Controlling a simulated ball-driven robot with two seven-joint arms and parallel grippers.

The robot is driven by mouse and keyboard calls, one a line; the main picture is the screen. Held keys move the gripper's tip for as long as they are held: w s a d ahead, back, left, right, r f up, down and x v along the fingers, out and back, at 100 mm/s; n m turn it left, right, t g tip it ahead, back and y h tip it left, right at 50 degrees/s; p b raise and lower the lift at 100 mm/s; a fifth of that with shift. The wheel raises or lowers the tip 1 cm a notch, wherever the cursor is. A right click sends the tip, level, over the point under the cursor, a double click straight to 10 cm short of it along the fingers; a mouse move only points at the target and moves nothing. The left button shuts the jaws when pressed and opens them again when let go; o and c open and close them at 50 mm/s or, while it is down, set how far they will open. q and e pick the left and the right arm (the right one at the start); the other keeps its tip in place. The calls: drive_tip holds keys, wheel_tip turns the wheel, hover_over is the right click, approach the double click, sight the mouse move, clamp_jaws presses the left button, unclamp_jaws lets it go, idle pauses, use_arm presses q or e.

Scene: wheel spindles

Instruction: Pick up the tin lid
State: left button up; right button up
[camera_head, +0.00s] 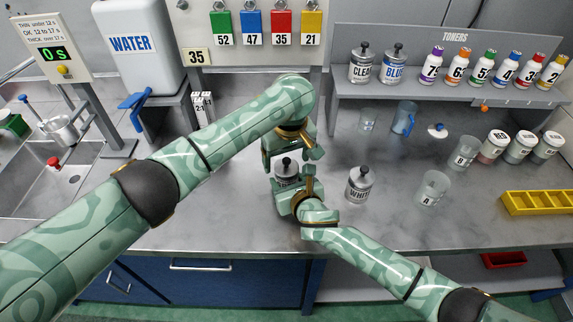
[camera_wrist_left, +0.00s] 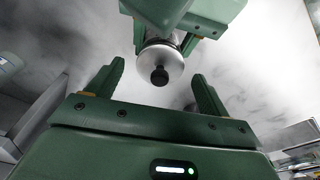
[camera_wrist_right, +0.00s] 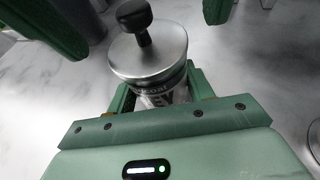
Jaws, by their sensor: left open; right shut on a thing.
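A metal tin (camera_wrist_right: 160,99) stands on the grey counter, its label mostly hidden. Its round silver lid (camera_wrist_right: 165,52) with a black knob (camera_wrist_right: 134,15) is seated on top. The lid also shows in the left wrist view (camera_wrist_left: 165,62) and, partly covered, in the head view (camera_head: 286,163). My right gripper (camera_head: 291,184) is shut on the tin's body below the lid. My left gripper (camera_head: 291,157) is open by the lid; in the left wrist view its fingers (camera_wrist_left: 157,70) stand apart on either side of the knob, not closed on it.
A white-labelled tin (camera_head: 359,186) stands just right of the grippers, with a glass beaker (camera_head: 432,189) beyond it. The shelf (camera_head: 430,93) behind holds more tins and toner bottles. A yellow tray (camera_head: 535,203) lies at right. The sink (camera_head: 60,175) is at left.

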sight(287, 160)
use_arm(q)
drive_tip(key=shift+f, duration=0.3)
drive_tip(key=c, duration=1)
drive_tip(key=shift+c, duration=0.2)
wheel_tip(287, 160, up, 10)
use_arm(e)
drive_tip(key=o, duration=1.2)
